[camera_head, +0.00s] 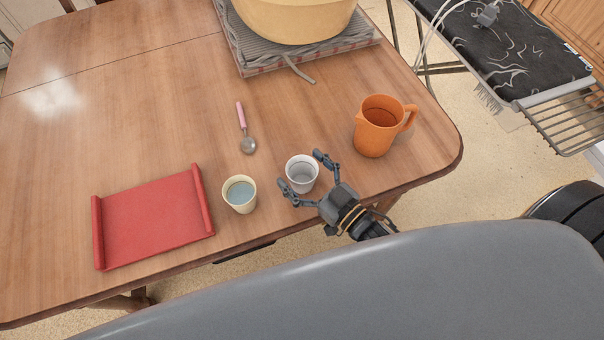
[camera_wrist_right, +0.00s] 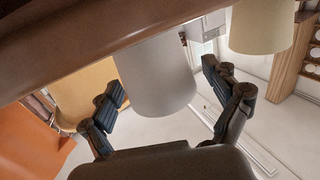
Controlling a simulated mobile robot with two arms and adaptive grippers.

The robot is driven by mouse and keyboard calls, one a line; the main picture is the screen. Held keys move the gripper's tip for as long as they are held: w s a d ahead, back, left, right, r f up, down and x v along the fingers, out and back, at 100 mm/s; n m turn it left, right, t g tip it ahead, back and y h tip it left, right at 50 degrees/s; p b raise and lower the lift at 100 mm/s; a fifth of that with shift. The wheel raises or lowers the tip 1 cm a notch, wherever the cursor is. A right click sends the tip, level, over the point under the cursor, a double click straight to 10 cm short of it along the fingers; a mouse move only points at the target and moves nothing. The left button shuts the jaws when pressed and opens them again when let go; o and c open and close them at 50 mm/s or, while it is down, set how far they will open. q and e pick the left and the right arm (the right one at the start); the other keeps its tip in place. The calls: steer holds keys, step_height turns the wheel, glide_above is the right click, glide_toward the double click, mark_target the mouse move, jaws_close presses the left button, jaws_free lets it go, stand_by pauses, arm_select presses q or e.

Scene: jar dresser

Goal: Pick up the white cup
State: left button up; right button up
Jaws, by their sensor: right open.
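The white cup (camera_head: 302,176) stands upright near the front edge of the wooden table (camera_head: 150,110). My right gripper (camera_head: 300,169) is open at the cup, with one finger on each side of it. In the right wrist view the white cup (camera_wrist_right: 155,75) sits between the two open fingers, and a gap shows beside it. I cannot tell whether either finger touches it. My left gripper is not in view.
A cream cup (camera_head: 239,195) with bluish contents stands just left of the white cup. An orange jug (camera_head: 375,127) stands to the right. A red tray (camera_head: 155,222), a pink-handled spoon (camera_head: 245,130) and a large yellow bowl (camera_head: 295,18) are also on the table.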

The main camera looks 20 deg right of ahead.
mark_target(302, 164)
steer(key=c, duration=1.1)
steer(key=shift+r, duration=0.15)
steer(key=shift+r, duration=0.3)
step_height(302, 164, up, 2)
steer(key=shift+r+p, duration=0.15)
steer(key=shift+p, duration=0.15)
steer(key=s+a+r, duration=0.2)
steer(key=s+r, duration=0.1)
steer(key=s+a+r, duration=0.3)
steer(key=s, duration=0.1)
steer(key=s+a+r, duration=0.3)
steer(key=s+r, duration=0.1)
steer(key=shift+s+a+b, duration=0.15)
steer(key=shift+b, duration=0.25)
steer(key=w+d+m+h, duration=0.1)
steer(key=w+d+h, duration=0.1)
steer(key=d, duration=0.3)
steer(key=w+d+m+t+h, duration=0.1)
steer(key=w+d+m+h, duration=0.1)
steer(key=w+d+h, duration=0.1)
steer(key=w+d+m+h, duration=0.1)
steer(key=w+d+h, duration=0.1)
steer(key=d, duration=0.5)
steer(key=shift+w+d+f+m+t, duration=0.1)
steer(key=shift+w+f+m+t, duration=0.1)
steer(key=shift+w, duration=0.25)
steer(key=shift+w+f+m+t, duration=0.1)
steer(key=shift+w+f+m, duration=0.1)
steer(key=shift+w, duration=0.25)
